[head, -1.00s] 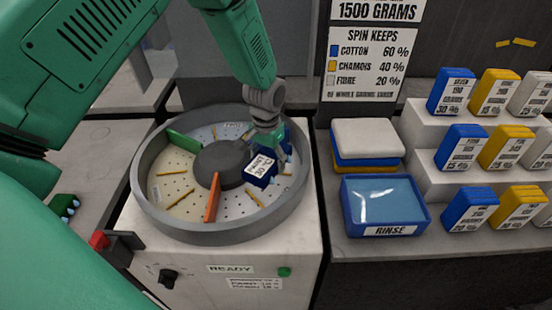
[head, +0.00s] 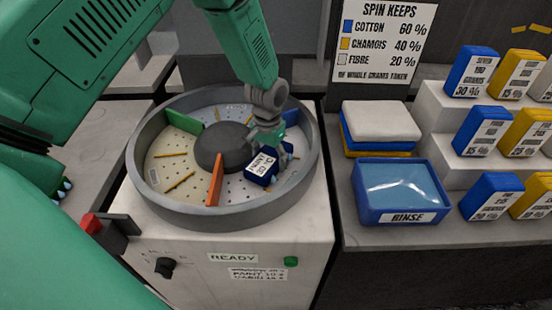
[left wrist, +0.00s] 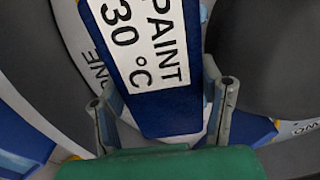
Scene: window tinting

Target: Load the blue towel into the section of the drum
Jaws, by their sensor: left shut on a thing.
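The blue towel (head: 263,167) carries a white label reading "PAINT 30 °C". My left gripper (head: 270,146) is shut on it inside the drum, at the drum's right side. In the left wrist view the towel (left wrist: 150,65) sits between the two fingers (left wrist: 163,105). The drum (head: 140,192) is a grey round tub with a dark central hub (head: 222,147) and a pale perforated floor split by coloured dividers. The orange divider (head: 215,180) is left of the towel, the blue one (head: 291,117) behind it. I cannot tell whether the towel touches the floor. My right gripper is not seen.
The green divider (head: 185,119) stands at the drum's back left. A blue rinse basin (head: 358,210) and stacked cloths (head: 380,124) are to the right. Labelled towels (head: 472,72) stand on white steps. The machine front has a READY sign (head: 233,258) and dark knob (head: 166,267).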

